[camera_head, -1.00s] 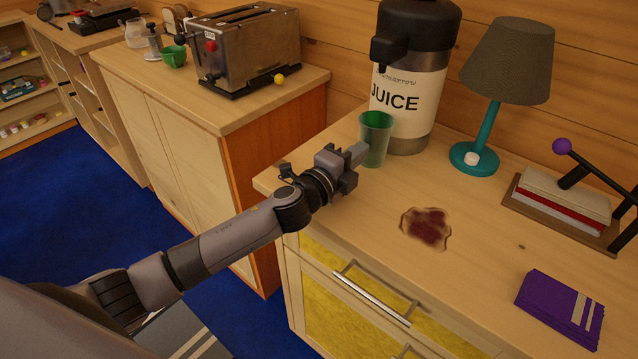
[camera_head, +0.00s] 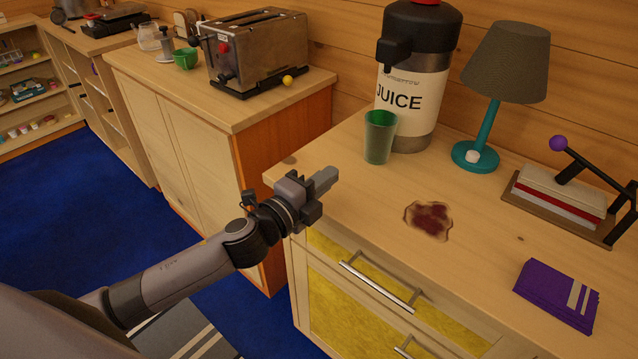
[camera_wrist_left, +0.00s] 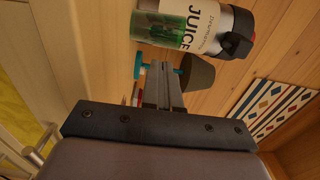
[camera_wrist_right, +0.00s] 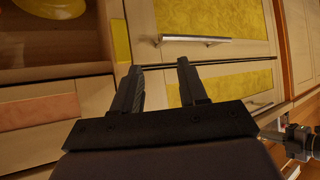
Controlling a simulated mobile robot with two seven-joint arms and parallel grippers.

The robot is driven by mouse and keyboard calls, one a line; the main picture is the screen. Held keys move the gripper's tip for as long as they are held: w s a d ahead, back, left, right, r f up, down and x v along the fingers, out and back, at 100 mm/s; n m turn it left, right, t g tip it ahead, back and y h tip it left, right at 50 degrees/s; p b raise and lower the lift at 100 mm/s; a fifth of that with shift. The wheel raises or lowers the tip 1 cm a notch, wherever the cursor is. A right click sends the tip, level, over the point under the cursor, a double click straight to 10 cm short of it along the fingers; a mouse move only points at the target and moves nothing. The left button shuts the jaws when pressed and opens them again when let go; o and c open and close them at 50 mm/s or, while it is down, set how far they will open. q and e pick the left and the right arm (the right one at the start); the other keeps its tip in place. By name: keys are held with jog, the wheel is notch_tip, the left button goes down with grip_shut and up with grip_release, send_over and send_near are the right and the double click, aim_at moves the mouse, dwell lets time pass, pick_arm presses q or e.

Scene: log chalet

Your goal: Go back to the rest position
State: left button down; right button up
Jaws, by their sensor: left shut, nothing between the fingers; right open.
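My left gripper (camera_head: 326,180) is shut and empty over the left front edge of the pale wooden counter (camera_head: 340,150). Its shut fingers also show in the left wrist view (camera_wrist_left: 160,84). A green cup (camera_head: 379,138) stands upright on the counter beyond it, apart from the fingers, in front of the juice dispenser (camera_head: 412,85). My right gripper (camera_wrist_right: 157,80) shows only in the right wrist view, open and empty, facing yellow drawer fronts with a metal handle (camera_wrist_right: 195,39).
A dark red stain (camera_head: 430,220) lies on the counter near a folded purple cloth (camera_head: 555,294). A lamp (camera_head: 504,75) and a press-like device (camera_head: 563,195) stand at the right. A toaster (camera_head: 255,55) is on the left cabinet. Blue floor (camera_head: 80,200) is open at the left.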

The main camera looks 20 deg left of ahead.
pick_arm(q)
jog(key=shift+v, duration=0.9)
jog(key=s+a+f+n+g+y, duration=0.2)
jog(key=s+f+n+g, duration=0.25)
jog(key=s+n, duration=0.4)
jog(key=s+a+f+n+g+y, duration=0.2)
jog(key=s+f+n+g, duration=0.25)
jog(key=s, duration=0.65)
jog(key=s+a+f+n+g+y, duration=0.1)
jog(key=s+f+n+g+y, duration=0.1)
jog(key=s+f+n+g, duration=0.45)
notch_tip(320, 180, down, 5)
jog(key=w+d+t+h+p, duration=0.2)
jog(key=w+t, duration=0.1)
jog(key=t, duration=0.6)
jog(key=shift+d+p, duration=0.2)
jog(key=shift+p, duration=0.15)
